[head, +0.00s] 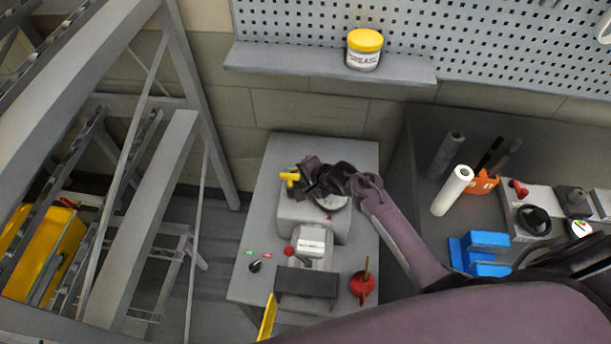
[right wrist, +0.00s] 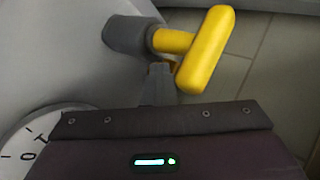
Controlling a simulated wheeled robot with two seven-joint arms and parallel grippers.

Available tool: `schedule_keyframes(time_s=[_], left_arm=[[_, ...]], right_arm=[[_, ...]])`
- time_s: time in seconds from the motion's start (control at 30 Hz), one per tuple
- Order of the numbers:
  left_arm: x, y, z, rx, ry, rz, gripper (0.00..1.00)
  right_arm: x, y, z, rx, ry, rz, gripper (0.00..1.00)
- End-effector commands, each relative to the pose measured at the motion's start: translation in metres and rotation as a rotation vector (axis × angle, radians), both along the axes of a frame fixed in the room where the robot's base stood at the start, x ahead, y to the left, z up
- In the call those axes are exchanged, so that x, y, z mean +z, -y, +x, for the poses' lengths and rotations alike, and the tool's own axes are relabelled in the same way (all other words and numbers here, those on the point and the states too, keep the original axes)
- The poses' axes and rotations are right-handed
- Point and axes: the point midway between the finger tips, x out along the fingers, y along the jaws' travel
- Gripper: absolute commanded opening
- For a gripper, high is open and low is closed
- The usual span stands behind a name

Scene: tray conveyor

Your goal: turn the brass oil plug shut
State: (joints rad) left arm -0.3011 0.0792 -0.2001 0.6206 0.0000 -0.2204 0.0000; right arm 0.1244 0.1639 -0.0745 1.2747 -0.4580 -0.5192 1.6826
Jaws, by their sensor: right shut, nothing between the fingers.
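The brass oil plug shows as a yellow T-shaped handle (head: 290,177) at the left side of the grey machine housing (head: 312,222). In the right wrist view the plug (right wrist: 208,50) is large, its stem in a dark grey neck (right wrist: 128,35) and its crossbar slanting close to upright. My right gripper (head: 302,180) is over the top of the housing, right beside the plug. Its fingertips (right wrist: 160,70) are shut and empty, just below the stem and left of the crossbar's lower end; I cannot tell whether they touch it. My left gripper is not in view.
A white dial (right wrist: 35,150) lies near my right gripper. The grey stand (head: 345,155) also holds a red oil can (head: 362,287) and a black knob (head: 254,267). A side bench with a paper roll (head: 453,190) and blue blocks (head: 480,252) is at right. Grey framework stands at left.

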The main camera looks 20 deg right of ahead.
Motion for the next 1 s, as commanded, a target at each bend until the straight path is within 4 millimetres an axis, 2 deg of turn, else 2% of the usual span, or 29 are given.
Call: schedule_keyframes(time_s=[0.03, 0.33, 0.5, 0.9, 1.0], left_arm=[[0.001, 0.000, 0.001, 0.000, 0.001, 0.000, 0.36], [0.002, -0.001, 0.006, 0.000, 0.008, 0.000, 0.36], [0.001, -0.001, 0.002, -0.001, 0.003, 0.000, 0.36], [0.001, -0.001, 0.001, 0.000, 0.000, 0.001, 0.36], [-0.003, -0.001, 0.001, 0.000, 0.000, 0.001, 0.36]], right_arm=[[0.014, 0.013, 0.004, -0.023, 0.025, -0.005, 0.00], [0.041, 0.016, -0.034, -0.005, 0.015, -0.003, 0.00], [0.052, 0.018, -0.047, 0.000, 0.013, -0.002, 0.00], [0.054, 0.018, -0.051, 0.003, 0.010, -0.002, 0.00], [0.051, 0.023, -0.054, -0.008, 0.008, -0.001, 0.00]])
